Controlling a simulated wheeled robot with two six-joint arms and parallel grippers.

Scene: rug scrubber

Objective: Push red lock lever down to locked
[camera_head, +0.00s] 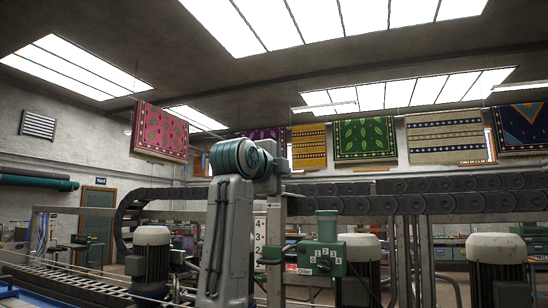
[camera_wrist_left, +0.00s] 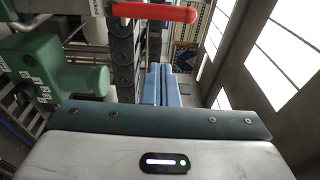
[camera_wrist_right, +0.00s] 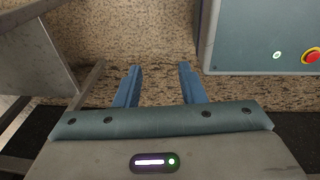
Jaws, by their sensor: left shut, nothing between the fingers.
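The red lock lever (camera_wrist_left: 155,12) shows in the left wrist view as a red-handled bar across the top of the picture. Its left end meets a grey metal part. I do not see the lever in the head view. My left gripper (camera_wrist_left: 166,68) has its two blue fingers together and empty. In that picture its tips lie below the red handle, with a gap between; I cannot tell the depth. My right gripper (camera_wrist_right: 159,69) is open and empty over a speckled floor, away from the lever.
A green box with a numbered dial (camera_head: 322,258) stands beside a grey post in the head view; it also shows in the left wrist view (camera_wrist_left: 62,72). A teal panel with a red button (camera_wrist_right: 262,35) is right of my right gripper.

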